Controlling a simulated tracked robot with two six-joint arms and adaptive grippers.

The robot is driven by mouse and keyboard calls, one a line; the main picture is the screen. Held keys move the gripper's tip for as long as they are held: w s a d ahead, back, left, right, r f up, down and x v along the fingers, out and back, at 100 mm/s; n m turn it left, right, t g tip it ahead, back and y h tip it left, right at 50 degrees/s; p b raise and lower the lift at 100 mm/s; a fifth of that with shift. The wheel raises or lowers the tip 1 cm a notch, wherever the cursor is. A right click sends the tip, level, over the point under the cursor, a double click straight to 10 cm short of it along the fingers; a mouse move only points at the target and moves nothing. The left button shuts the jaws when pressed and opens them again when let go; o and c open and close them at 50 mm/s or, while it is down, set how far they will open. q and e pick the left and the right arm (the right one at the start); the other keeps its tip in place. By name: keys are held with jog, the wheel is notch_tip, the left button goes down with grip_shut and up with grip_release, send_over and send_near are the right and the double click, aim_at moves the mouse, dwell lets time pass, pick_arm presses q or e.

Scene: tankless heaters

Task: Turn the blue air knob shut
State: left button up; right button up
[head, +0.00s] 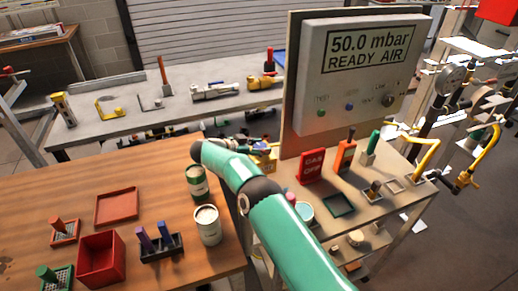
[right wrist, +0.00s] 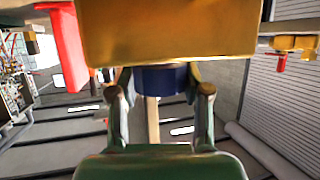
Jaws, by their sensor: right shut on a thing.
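The blue air knob (right wrist: 160,78) shows in the right wrist view, just under a large yellow block (right wrist: 165,30) that fills the top. My right gripper (right wrist: 160,88) has a finger on each side of the knob and is shut on it. A pale rod (right wrist: 152,122) runs below the knob between the fingers. In the head view my green right arm hides most of this gripper and the knob; a small piece of yellow (head: 265,157) shows behind the arm. My left gripper is not in view.
A display panel (head: 362,60) reads "50.0 mbar READY AIR". A red "GAS OFF" sign (head: 311,167) stands on the bench below it. Green (head: 196,182) and white (head: 207,225) cans stand on the wooden table close to my arm. A red upright piece (right wrist: 66,45) is left of the yellow block.

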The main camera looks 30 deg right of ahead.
aim_at(260, 145)
jog(key=shift+w+r, duration=0.15)
jog(key=o, duration=1.2)
notch_tip(260, 145, up, 10)
jog(key=shift+f, duration=0.15)
